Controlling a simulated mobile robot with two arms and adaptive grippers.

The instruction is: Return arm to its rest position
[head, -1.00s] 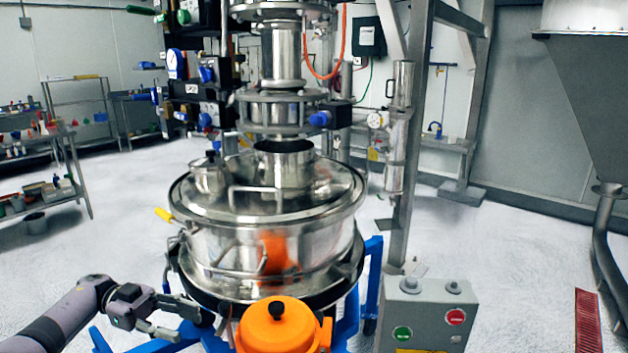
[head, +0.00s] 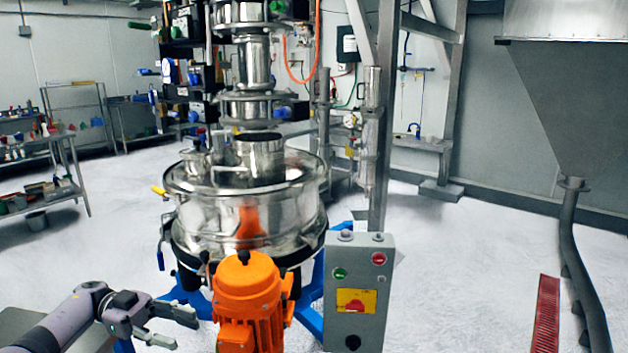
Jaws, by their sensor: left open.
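My left gripper (head: 184,328) is at the lower left of the head view, on a grey arm that comes in from the left edge. Its two fingers are spread apart with nothing between them. It is in front of the sifter and left of the orange motor (head: 247,290). The round steel sifter (head: 255,215) stands in the middle on a blue frame (head: 312,300). My right gripper does not show.
A grey control box (head: 358,300) with green and red buttons stands right of the motor. A steel post (head: 387,130) rises behind it. Shelves (head: 50,160) stand at the far left. A large hopper (head: 570,90) hangs at the right. The white floor at the right is mostly clear.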

